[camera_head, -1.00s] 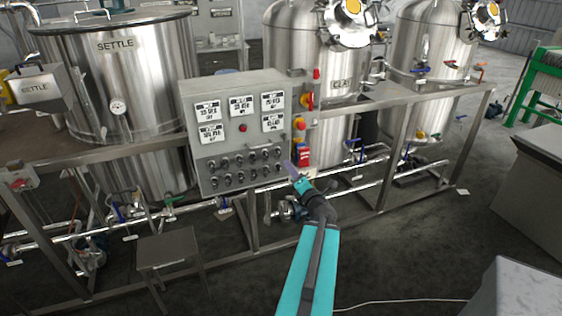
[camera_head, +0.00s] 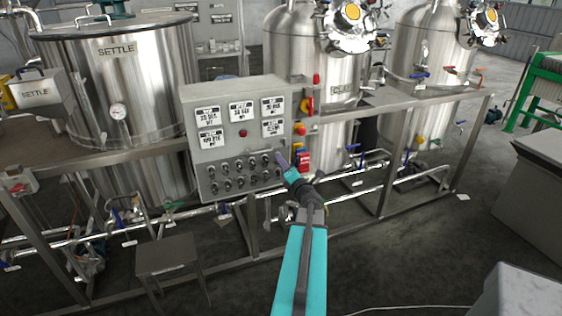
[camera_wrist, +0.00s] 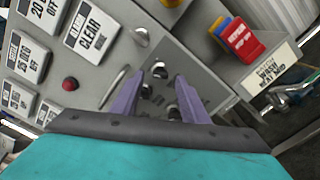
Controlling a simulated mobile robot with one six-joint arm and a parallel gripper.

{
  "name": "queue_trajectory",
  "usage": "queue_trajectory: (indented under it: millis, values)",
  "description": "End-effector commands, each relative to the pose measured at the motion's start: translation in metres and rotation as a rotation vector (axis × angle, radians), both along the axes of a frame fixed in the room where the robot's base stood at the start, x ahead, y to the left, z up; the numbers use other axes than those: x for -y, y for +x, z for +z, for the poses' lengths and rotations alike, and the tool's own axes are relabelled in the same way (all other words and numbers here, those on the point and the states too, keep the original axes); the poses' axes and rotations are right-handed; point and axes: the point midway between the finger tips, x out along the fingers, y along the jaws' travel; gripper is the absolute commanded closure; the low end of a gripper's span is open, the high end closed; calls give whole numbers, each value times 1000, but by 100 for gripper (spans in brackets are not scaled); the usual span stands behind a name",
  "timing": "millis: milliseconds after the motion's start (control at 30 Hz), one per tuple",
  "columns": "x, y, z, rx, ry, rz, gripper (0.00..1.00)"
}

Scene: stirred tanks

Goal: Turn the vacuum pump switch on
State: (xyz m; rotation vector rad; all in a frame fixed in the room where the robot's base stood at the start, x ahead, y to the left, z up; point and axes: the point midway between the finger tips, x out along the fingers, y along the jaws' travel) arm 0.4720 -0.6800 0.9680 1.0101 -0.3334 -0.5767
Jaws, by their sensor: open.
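The grey control panel (camera_head: 235,150) carries two rows of small black and silver switches (camera_head: 240,170) on its lower half. I cannot tell which switch is the vacuum pump's; the labels are too small to read. My gripper (camera_head: 281,158) is at the right end of the upper row, close to the panel face. In the wrist view its two purple fingers (camera_wrist: 169,76) are apart with nothing held, and a switch (camera_wrist: 160,75) shows between the fingertips. Another switch (camera_wrist: 141,37) lies beyond them. Whether the fingers touch a switch cannot be told.
A red button (camera_head: 243,133) and several white display labels (camera_head: 208,140) sit above the switches.

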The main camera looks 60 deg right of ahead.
Motion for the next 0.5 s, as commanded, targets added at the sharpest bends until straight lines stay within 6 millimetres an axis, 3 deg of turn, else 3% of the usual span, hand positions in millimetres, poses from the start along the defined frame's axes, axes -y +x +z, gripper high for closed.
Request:
queue_trajectory:
  millis: [200, 500]
  values:
    - [10, 13, 0, 0, 0, 1, 59]
    - [13, 18, 0, 0, 0, 1, 59]
